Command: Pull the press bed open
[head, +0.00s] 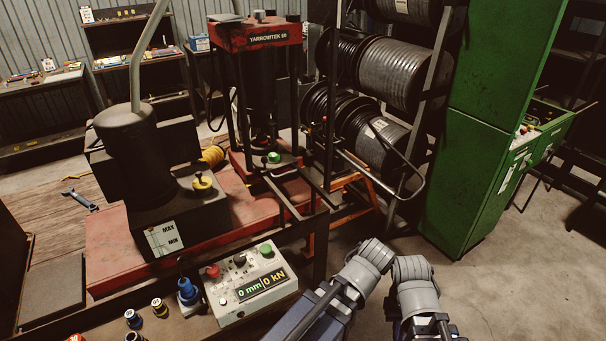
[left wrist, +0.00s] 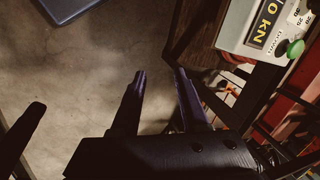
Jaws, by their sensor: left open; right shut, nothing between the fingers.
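The red and black press (head: 268,38) stands on a red bench behind the control box. Its bed (head: 290,160) sits low between the columns, with a green knob (head: 273,157) and a pale curved handle (head: 284,173) at its front. Two dark rails (head: 319,192) run forward from it, bare beyond the handle. My left gripper (left wrist: 158,85) is open and empty in the left wrist view, over the floor beside the bench. My right gripper (head: 437,325) shows only partly at the bottom of the head view; it is shut and empty, well away from the handle.
Hose reels (head: 385,75) and a bent metal tube (head: 400,180) stand right of the press. A green cabinet (head: 468,190) is farther right. Bare floor lies at front right.

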